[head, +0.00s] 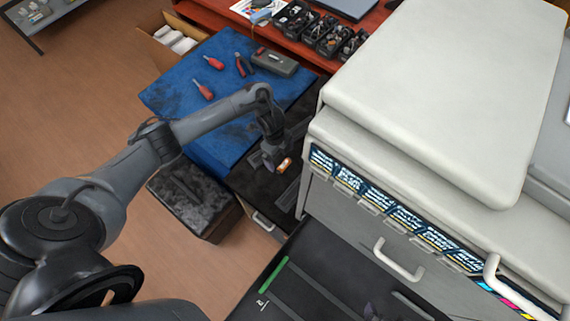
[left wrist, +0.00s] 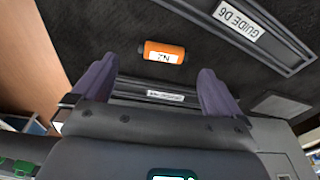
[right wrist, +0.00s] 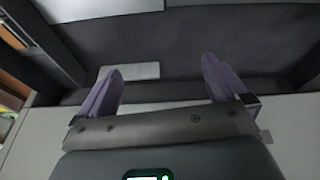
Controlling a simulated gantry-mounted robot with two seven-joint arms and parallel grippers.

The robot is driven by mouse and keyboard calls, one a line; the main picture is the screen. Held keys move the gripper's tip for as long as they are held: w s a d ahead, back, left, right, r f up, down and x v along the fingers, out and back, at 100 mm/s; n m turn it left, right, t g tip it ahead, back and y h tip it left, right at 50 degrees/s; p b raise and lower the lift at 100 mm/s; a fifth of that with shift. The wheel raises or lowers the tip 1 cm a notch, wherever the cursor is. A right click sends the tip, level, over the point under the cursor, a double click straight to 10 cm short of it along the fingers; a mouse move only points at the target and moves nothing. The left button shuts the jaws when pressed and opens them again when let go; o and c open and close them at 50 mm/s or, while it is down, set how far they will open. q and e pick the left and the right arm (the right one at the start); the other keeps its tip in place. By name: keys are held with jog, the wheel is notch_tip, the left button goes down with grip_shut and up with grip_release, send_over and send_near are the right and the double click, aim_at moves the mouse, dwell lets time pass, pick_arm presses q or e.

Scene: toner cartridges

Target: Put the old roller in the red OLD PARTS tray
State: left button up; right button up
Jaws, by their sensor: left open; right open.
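A small orange cylinder with a white label (left wrist: 162,52) lies on a dark surface in the left wrist view. It also shows as a small orange piece in the head view (head: 284,165). I take it for the old roller, but its label does not settle this. My left gripper (head: 270,160) is over the dark surface close beside it. Its purple fingers (left wrist: 155,78) are open and empty, with the cylinder ahead of the gap between them. My right gripper (right wrist: 160,72) is open and empty before a dark recess. I cannot make out a red OLD PARTS tray.
A large pale printer (head: 430,90) stands close right of my left gripper. A blue mat (head: 190,95) holds red-handled tools. Behind it is a red bench (head: 215,12) with black bins. A guide strip labelled GUIDE D6 (left wrist: 239,18) lies beyond the cylinder.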

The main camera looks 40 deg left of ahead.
aim_at(284, 164)
pick_arm(q)
jog(key=shift+w+d+f+b, duration=0.1)
jog(key=shift+d+f+b, duration=0.15)
jog(key=shift+f, duration=0.65)
jog(key=shift+w+d+f+b, duration=0.15)
jog(key=shift+f+b, duration=0.15)
jog(key=shift+f, duration=0.65)
jog(key=shift+w+d+f+b, duration=0.1)
jog(key=shift+d+f+b, duration=0.15)
jog(key=shift+f, duration=0.65)
pick_arm(e)
jog(key=shift+d+f, duration=0.3)
jog(key=shift+f, duration=0.6)
pick_arm(q)
jog(key=c, duration=1)
pick_arm(e)
jog(key=shift+a, duration=0.1)
pick_arm(q)
jog(key=shift+c, duration=0.2)
jog(key=shift+a+r, duration=0.1)
jog(key=shift+r, duration=0.05)
pick_arm(e)
jog(key=shift+r, duration=0.1)
